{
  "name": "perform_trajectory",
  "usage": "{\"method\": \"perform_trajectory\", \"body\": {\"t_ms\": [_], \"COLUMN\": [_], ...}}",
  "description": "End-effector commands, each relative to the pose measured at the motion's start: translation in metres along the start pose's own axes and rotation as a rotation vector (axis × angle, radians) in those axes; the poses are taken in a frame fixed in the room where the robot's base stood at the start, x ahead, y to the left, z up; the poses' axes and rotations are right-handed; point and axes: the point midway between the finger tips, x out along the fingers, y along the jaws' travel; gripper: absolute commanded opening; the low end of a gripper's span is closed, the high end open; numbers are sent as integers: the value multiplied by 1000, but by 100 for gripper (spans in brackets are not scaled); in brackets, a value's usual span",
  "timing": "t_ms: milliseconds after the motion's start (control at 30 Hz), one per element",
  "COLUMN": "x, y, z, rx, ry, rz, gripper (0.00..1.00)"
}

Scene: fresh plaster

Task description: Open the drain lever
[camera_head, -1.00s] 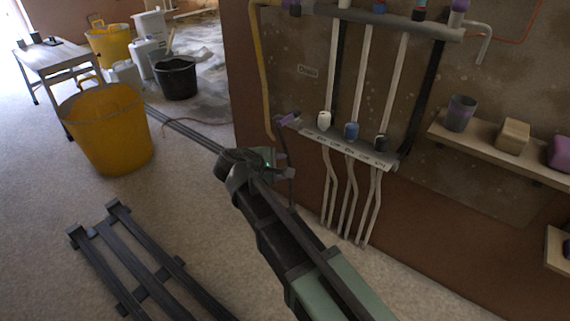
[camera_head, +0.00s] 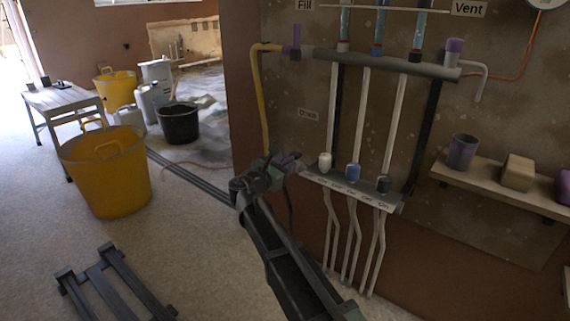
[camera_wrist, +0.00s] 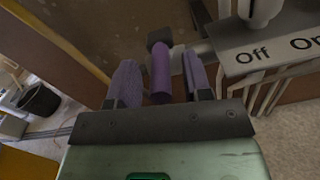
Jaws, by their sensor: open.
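The drain lever is a purple handle (camera_wrist: 160,76) on a dark block at the left end of the lower manifold (camera_head: 350,186). A small "Drain" label (camera_head: 309,115) is on the wall above it. My gripper (camera_head: 282,163) is at this end of the manifold and hides part of the lever in the head view. In the wrist view my gripper (camera_wrist: 161,78) is open, with its two purple-grey padded fingers on either side of the handle. Small gaps show between the handle and the fingers, and the handle points towards the palm.
White (camera_head: 325,162), blue (camera_head: 352,172) and dark (camera_head: 383,183) valve knobs stand close to the right on the manifold, above "Off/On" markings. A yellow pipe (camera_head: 262,100) runs down at the left. A shelf (camera_head: 490,183) juts out at right. Yellow buckets (camera_head: 105,165) stand on the floor.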

Motion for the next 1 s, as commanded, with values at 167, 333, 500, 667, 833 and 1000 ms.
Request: {"method": "perform_trajectory", "body": {"t_ms": [167,333,500,667,833,1000], "x": [8,7,7,7,8,16], "y": [-1,-1,-1,-1,-1,-6], "z": [0,0,0,0,0,1], "rx": [0,1,1,1,1,1], "ry": [0,0,0,0,0,-7], "rz": [-1,-1,-1,-1,-3,-37], "gripper": [45,41,15,0,0,0]}}
